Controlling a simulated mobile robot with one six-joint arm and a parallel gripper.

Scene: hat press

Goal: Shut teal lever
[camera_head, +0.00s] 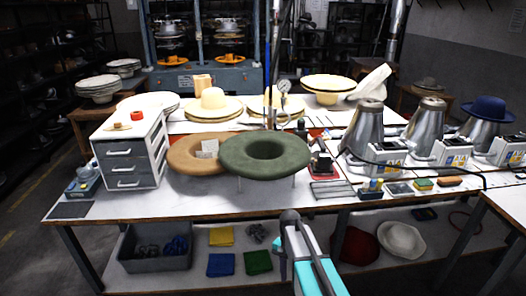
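I cannot pick out a teal lever with certainty. A small dark green part (301,126) stands on the bench near a pressure gauge (284,86) and an upright pipe; it is too small to tell whether it is a lever or how it is set. My arm, white and teal with a dark grey joint, rises from the bottom middle in front of the bench. The fingers of my gripper do not show.
A bench (130,209) spans the view. It bears a green ring (240,165), a tan ring (183,154), a drawer unit (127,165) and metal cones (367,128). A lower shelf holds a grey bin (150,263), coloured cloths and hats. Dark floor lies at left.

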